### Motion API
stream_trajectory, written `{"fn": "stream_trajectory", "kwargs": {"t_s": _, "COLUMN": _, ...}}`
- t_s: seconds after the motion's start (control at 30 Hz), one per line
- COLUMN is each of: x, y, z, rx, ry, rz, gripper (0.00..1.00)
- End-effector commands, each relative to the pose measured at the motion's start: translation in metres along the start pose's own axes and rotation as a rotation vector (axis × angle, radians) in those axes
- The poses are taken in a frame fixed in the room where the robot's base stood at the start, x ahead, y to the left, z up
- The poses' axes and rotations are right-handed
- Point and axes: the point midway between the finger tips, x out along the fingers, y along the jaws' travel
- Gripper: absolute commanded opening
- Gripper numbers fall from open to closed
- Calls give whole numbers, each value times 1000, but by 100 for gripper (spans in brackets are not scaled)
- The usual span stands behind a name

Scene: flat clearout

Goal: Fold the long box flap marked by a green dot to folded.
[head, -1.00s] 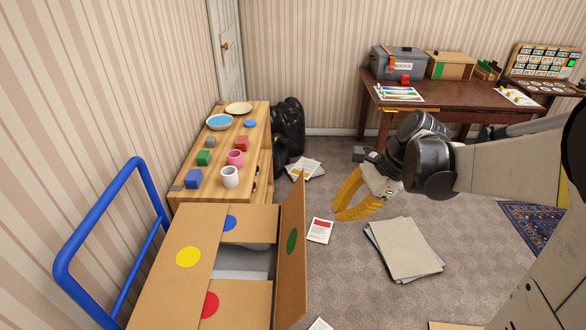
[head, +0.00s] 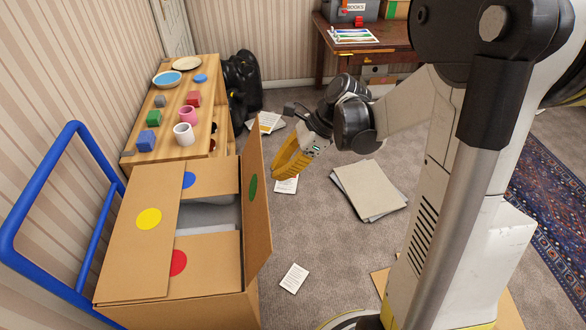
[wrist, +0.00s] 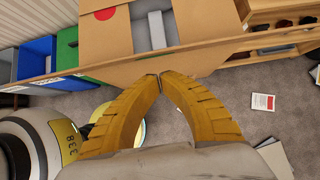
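The brown cardboard box (head: 205,311) has its top partly covered. The long flap with the green dot (head: 258,212) stands nearly upright along the box's right side. In the wrist view this flap (wrist: 200,63) shows as a thin band across the picture, beyond my fingertips. My gripper (head: 279,172), with yellow fingers, is just right of the flap's far part in the head view. I see no clear contact. In the wrist view the fingertips of my gripper (wrist: 160,77) meet, with nothing between them.
The yellow-dot flap (head: 130,243) lies flat, with the blue-dot flap (head: 210,177) and red-dot flap (head: 215,268) at the ends. A blue trolley handle (head: 75,130) stands left. A wooden cabinet (head: 207,80) with dishes is behind. Folders (head: 368,188) lie on the carpet.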

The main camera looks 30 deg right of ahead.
Motion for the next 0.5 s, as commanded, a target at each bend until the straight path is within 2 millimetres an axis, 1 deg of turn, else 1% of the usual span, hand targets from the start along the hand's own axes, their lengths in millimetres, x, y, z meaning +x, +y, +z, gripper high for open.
{"fn": "stream_trajectory", "kwargs": {"t_s": 0.1, "x": 3, "y": 0, "z": 11, "rx": -2, "ry": 0, "rz": 0, "gripper": 0}}
{"fn": "stream_trajectory", "kwargs": {"t_s": 0.2, "x": 3, "y": 0, "z": 15, "rx": 0, "ry": 0, "rz": -1, "gripper": 0}}
{"fn": "stream_trajectory", "kwargs": {"t_s": 0.5, "x": 3, "y": 0, "z": 16, "rx": 0, "ry": 1, "rz": -1, "gripper": 0}}
